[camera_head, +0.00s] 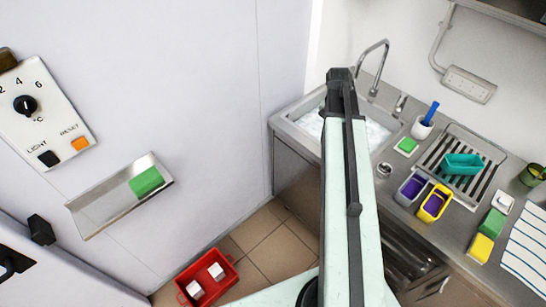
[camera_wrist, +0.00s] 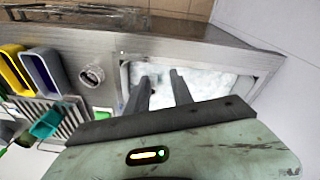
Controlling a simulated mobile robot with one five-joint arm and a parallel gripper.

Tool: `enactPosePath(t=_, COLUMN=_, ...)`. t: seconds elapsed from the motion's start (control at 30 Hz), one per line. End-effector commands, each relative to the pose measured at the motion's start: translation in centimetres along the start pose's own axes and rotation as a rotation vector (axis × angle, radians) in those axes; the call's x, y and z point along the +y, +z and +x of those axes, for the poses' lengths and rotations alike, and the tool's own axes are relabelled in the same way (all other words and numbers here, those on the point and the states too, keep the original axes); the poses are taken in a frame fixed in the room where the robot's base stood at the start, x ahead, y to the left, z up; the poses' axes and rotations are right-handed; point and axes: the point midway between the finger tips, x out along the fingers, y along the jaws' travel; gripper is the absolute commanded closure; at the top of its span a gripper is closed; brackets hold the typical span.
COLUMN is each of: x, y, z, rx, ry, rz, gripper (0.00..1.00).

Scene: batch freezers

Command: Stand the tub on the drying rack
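A teal tub (camera_head: 462,164) sits on the slatted drying rack (camera_head: 437,152) at the right of the sink; its opening seems to face up. In the wrist view the teal tub (camera_wrist: 45,124) and the rack (camera_wrist: 72,118) show at the left. My gripper (camera_wrist: 160,75) is over the foamy sink (camera_wrist: 206,84), its two fingers apart with nothing between them. In the head view my arm reaches toward the sink, and the fingers are hidden behind it. A grey tub (camera_head: 402,197) and a yellow tub (camera_head: 445,205), both with purple inside, stand in front of the rack.
A tap (camera_head: 378,70) rises behind the sink. A white cup with a blue-handled brush (camera_head: 422,128), green and yellow sponges (camera_head: 481,248) and a striped cloth (camera_head: 525,250) are on the counter. A red crate (camera_head: 215,257) with white items lies on the floor.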

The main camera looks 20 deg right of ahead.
Motion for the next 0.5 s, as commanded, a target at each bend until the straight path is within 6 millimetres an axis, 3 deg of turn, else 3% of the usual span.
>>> enactPosePath(t=0.03, x=-4.8, y=4.5, z=-0.9, rx=-0.017, ry=-0.026, rz=-0.147, gripper=0.72)
enactPosePath(t=0.1, x=-10.0, y=10.1, z=-2.1, rx=-0.044, ry=-0.057, rz=-0.345, gripper=0.72)
enactPosePath(t=0.2, x=-15.2, y=17.5, z=-3.5, rx=-0.076, ry=-0.095, rz=-0.591, gripper=0.72)
enactPosePath(t=0.3, x=-18.0, y=22.7, z=-4.5, rx=-0.098, ry=-0.120, rz=-0.761, gripper=0.72)
enactPosePath(t=0.37, x=-19.3, y=25.0, z=-4.9, rx=-0.106, ry=-0.128, rz=-0.823, gripper=0.72)
enactPosePath(t=0.5, x=-20.1, y=26.5, z=-5.2, rx=-0.113, ry=-0.134, rz=-0.871, gripper=0.72)
